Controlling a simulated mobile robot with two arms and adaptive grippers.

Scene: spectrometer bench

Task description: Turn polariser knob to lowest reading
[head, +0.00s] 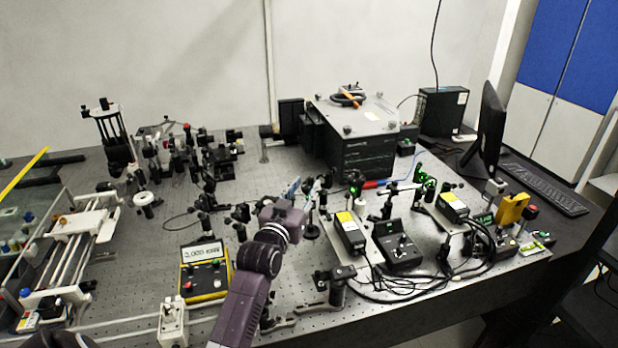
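My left arm rises from the bottom middle of the head view. Its gripper (296,192) is at small optics on posts in the middle of the bench, and its fingers are mostly hidden behind the wrist. I cannot tell whether they are open or shut, or whether they touch anything. I cannot pick out the polariser knob; a post-mounted optic (310,228) stands just right of the wrist. A yellow-edged meter (204,272) with a lit display stands left of my arm; its digits are too blurred to read surely. My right gripper is not in view.
Black boxes and loose cables (400,245) lie right of my arm, with green light on nearby optics. A large dark instrument (362,150) stands behind. A white rail assembly (75,245) is at the left, and a monitor (488,130) at the right.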

